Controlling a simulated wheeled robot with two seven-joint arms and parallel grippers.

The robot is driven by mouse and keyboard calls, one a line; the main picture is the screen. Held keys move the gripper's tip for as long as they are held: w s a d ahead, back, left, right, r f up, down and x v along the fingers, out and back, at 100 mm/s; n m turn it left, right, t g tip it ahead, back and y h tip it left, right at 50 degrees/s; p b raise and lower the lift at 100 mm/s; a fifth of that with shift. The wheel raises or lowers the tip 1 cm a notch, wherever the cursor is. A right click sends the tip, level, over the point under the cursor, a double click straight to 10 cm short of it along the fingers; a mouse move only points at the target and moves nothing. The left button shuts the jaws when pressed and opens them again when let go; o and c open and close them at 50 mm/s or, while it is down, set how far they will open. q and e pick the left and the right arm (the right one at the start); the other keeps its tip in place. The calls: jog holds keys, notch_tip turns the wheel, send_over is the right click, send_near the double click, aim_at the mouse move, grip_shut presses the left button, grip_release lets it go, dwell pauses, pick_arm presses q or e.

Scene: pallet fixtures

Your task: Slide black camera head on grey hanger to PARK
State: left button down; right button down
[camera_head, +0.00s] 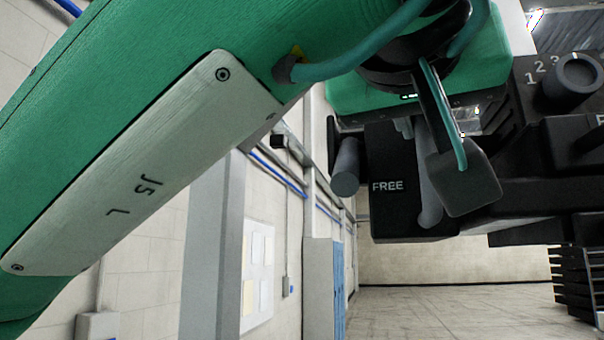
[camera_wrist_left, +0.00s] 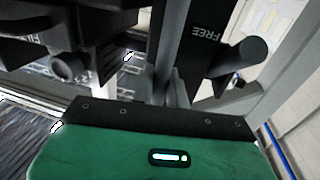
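My left gripper (camera_head: 428,130) hangs below the green wrist, in front of a black block marked FREE (camera_head: 392,208). A grey rounded bar (camera_head: 428,190) runs down across this block, directly below the wrist; I cannot tell whether it is a finger or the hanger. In the left wrist view the FREE block (camera_wrist_left: 203,55) is beyond the gripper body, with a grey upright bar (camera_wrist_left: 173,40) beside it. The fingertips are not clear, so contact cannot be judged. I cannot single out the black camera head, and no PARK label is readable. My right gripper is not in view.
A dark cylinder (camera_head: 345,168) sticks out left of the FREE block. A black panel with a round knob (camera_head: 577,80) and numbers stands at the right. A finned black part (camera_head: 577,285) is lower right.

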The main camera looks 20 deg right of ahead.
pick_arm(q)
jog(key=w+a, duration=0.8)
jog(key=a, duration=0.5)
jog(key=w+a+p, duration=0.1)
jog(key=w+a, duration=0.7)
jog(key=a, duration=0.5)
jog(key=c, duration=1.7)
grip_release()
jog(key=shift+o, duration=1.2)
jog(key=shift+w+a, duration=0.1)
jog(key=shift+a, duration=0.15)
